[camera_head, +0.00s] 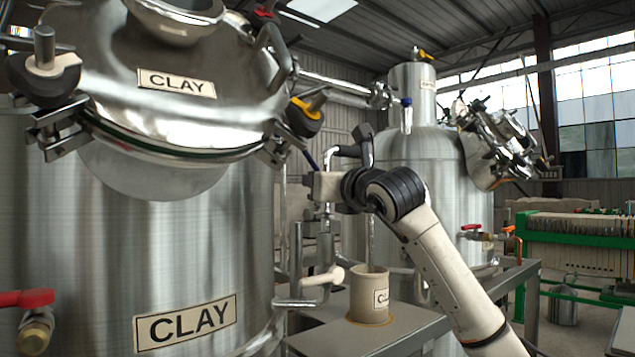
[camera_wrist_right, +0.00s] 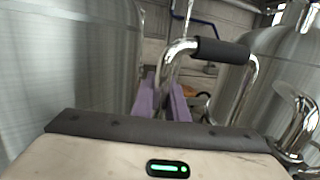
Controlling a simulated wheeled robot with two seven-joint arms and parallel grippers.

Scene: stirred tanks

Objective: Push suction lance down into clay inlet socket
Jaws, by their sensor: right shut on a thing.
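The suction lance, a shiny bent metal tube with a black sleeve (camera_head: 363,143), stands upright in the head view. Its right leg (camera_head: 371,238) runs down to the beige pot. The wrist view shows its arch and black sleeve (camera_wrist_right: 220,49). My right gripper (camera_head: 325,187) is shut on the lance's left leg; its purple fingers (camera_wrist_right: 161,103) show at that leg. Below it is a metal upright with a beige handle (camera_head: 323,277), apparently the clay inlet socket (camera_head: 324,248). The left leg's lower end and its seating cannot be made out. My left gripper is out of view.
The large CLAY tank (camera_head: 110,250) fills the left. The labelled beige pot (camera_head: 368,302) stands on a grey stand (camera_head: 345,340). Another tank (camera_head: 455,190) stands behind my right arm. A red-handled valve (camera_head: 472,228) is at its side.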

